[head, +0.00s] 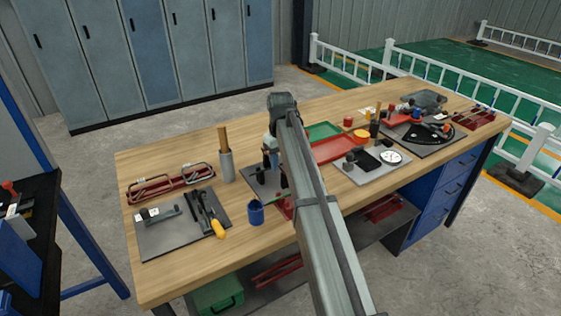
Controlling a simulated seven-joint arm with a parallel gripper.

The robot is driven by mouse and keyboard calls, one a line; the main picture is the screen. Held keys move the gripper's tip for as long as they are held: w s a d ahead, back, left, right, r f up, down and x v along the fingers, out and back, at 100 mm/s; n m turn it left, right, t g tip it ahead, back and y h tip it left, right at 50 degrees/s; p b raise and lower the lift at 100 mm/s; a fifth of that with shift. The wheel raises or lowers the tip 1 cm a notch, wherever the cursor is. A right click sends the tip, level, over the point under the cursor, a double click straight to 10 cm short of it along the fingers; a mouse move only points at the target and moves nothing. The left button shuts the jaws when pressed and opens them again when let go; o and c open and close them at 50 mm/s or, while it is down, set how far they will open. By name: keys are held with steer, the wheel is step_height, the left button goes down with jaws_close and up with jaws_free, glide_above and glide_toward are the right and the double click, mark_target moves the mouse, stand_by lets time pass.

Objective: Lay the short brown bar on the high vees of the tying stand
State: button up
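My arm rises from the bottom of the head view, and its elbow hides part of the bench middle. My gripper (270,163) seems to point down over a dark plate (262,186) behind the arm; its fingers are too small and covered to read. Brown bars (223,138) stand upright in a grey cylindrical holder (227,166) to its left. Another brown upright piece (378,113) shows right of the arm. I cannot tell which is the short bar. A low red rack with grey wire hoops (170,186) lies at the left. I cannot make out the stand's vees for sure.
The wooden bench (190,262) carries a blue cup (256,212), a grey mat with tools (165,236), red trays (338,149), a white dial (391,157) and a dark board at the right. Bare wood lies along the back left and front edge.

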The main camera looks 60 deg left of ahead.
step_height(320, 180, up, 14)
stand_by(0.6)
stand_by(0.6)
steer(key=shift+r, duration=2.9)
steer(key=shift+w, duration=0.15)
